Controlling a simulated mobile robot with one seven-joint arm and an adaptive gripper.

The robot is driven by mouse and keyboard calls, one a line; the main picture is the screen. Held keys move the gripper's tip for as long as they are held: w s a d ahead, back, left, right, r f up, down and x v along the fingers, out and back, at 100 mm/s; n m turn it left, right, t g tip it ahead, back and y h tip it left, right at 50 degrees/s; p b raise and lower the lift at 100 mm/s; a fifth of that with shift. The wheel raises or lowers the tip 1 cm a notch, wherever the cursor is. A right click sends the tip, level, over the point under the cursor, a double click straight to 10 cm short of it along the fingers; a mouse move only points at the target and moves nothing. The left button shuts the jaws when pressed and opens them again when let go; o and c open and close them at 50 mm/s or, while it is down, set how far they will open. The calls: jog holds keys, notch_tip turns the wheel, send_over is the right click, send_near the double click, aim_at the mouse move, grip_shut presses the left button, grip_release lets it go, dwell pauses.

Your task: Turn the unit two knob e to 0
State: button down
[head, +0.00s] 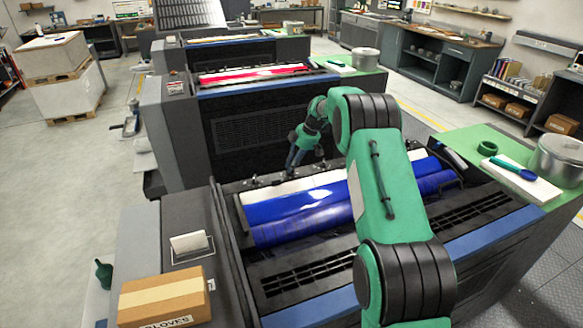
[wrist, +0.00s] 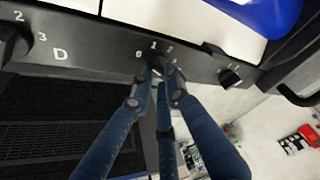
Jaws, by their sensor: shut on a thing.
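In the wrist view, my gripper (wrist: 160,75) has its blue fingers shut around a small dark knob (wrist: 154,61) on the grey panel strip (wrist: 110,50). The numbers 0, 1 and 2 show around this knob. Its pointer and its own letter are hidden by the fingers, so I cannot tell its setting. The letter D is printed to its left. In the head view, my gripper (head: 292,168) reaches down to the far edge of the nearest ink unit (head: 330,272), behind its blue roller (head: 300,220); the knob is too small to make out there.
Another knob (wrist: 13,38) with 2 and 3 beside it is at the left, and a further knob (wrist: 230,77) is close on the right. A dark handle (wrist: 300,92) sticks out farther right. A cardboard box (head: 165,300) stands at the unit's left end.

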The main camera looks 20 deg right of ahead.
jog(key=shift+s+d+f+n+g, duration=0.15)
jog(key=shift+f+n+g, duration=0.4)
jog(key=shift+n, duration=0.55)
jog(key=c, duration=1.7)
grip_release()
jog(key=shift+r, duration=0.35)
